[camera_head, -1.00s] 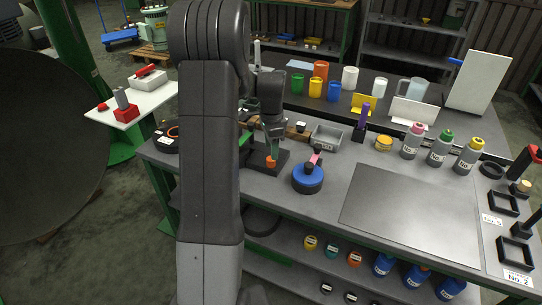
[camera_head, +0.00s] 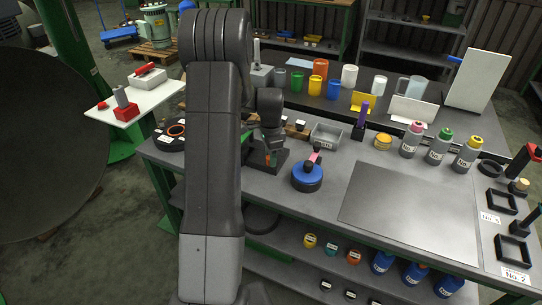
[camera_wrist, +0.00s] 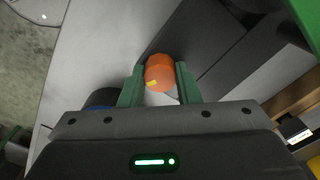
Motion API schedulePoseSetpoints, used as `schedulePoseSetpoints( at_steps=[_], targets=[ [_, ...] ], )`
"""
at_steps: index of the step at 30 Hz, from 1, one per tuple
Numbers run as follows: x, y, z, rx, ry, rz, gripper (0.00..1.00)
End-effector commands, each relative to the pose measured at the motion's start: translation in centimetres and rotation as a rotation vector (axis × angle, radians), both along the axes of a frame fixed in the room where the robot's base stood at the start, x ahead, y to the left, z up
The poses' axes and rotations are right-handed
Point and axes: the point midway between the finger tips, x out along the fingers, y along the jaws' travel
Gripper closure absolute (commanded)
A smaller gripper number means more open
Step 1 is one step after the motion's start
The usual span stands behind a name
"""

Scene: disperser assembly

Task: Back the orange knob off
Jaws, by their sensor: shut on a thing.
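The orange knob (camera_wrist: 160,73) shows in the wrist view between the two green fingers of my gripper (camera_wrist: 159,86). It is a short faceted cylinder with a small yellow mark on its side. My gripper is shut on it, one finger on each side. In the head view my gripper (camera_head: 270,158) is low over a dark fixture (camera_head: 281,166) on the bench, left of the blue round container. The knob is mostly hidden there by the gripper and wrist. Whether the knob still touches its fixture cannot be told.
A blue round container (camera_head: 307,178) with a pink-topped part stands just right of my gripper. A grey bin (camera_head: 326,135) and a purple-handled tool (camera_head: 361,118) stand behind. Several bottles (camera_head: 438,148) line the right. A large dark mat (camera_head: 412,206) lies clear.

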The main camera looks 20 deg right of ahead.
Motion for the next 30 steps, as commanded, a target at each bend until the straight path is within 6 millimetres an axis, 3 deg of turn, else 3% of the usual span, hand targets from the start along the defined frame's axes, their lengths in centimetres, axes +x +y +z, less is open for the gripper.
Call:
schedulePoseSetpoints(
  at_steps=[11, 30],
  targets=[
    [0.04, -0.01, -0.03, 0.0, -0.001, 0.094, 0.93],
    [0.07, 0.0, -0.04, -0.001, -0.001, 0.659, 0.93]
  ],
)
